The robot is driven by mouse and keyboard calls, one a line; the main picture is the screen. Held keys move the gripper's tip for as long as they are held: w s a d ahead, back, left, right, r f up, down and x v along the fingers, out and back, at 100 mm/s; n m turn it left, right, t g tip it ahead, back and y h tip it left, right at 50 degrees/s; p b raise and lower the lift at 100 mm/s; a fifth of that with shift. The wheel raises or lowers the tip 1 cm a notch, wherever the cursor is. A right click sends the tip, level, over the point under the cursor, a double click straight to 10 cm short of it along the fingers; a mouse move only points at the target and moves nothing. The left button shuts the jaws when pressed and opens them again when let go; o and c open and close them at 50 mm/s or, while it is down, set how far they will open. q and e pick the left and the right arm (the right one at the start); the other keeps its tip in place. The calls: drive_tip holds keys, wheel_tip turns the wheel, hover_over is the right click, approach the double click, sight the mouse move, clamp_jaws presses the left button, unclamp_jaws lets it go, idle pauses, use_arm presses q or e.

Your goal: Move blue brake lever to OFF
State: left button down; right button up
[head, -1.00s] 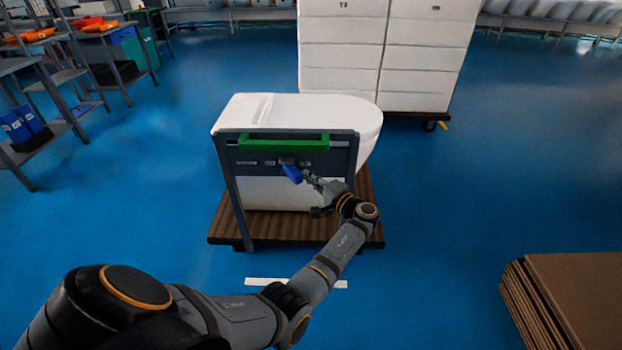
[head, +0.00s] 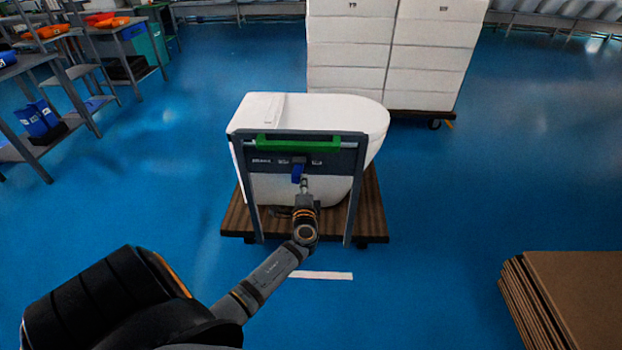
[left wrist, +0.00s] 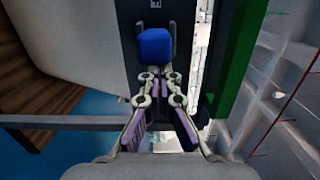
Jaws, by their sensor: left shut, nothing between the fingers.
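The blue brake lever (head: 297,173) is on the dark panel (head: 341,160) of the cart's handle frame, hanging nearly straight down between small white labels too small to read. My left gripper (head: 304,184) is shut and empty, just below the lever and slightly to its right. In the left wrist view the blue lever end (left wrist: 154,45) lies straight beyond the closed fingertips (left wrist: 155,71). I cannot tell whether they touch it. My right gripper is not in view.
A green handle bar (head: 305,143) runs above the lever. A white toilet (head: 350,115) stands on the brown cart base (head: 237,219) behind the frame. Stacked white boxes (head: 385,50) are behind, cardboard sheets (head: 575,290) at right, shelves (head: 45,150) at left. Blue floor is open around.

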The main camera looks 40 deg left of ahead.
sight(292, 179)
use_arm(q)
drive_tip(key=m+h, duration=0.1)
drive_tip(key=s+a+t+h+b, duration=0.1)
drive_tip(key=m+t+h, duration=0.1)
drive_tip(key=shift+s+a+f+m+h, duration=0.2)
drive_tip(key=shift+s+a+m+h, duration=0.05)
drive_tip(key=shift+a+m+h, duration=0.1)
drive_tip(key=shift+s+a+b, duration=0.35)
drive_tip(key=shift+a+b, duration=0.25)
drive_tip(key=shift+s+a+r, duration=0.1)
drive_tip(key=shift+a+r, duration=0.05)
drive_tip(key=shift+a, duration=0.15)
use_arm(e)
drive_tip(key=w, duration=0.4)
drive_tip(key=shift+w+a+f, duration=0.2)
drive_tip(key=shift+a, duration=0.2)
use_arm(q)
drive_tip(key=shift+a, duration=0.1)
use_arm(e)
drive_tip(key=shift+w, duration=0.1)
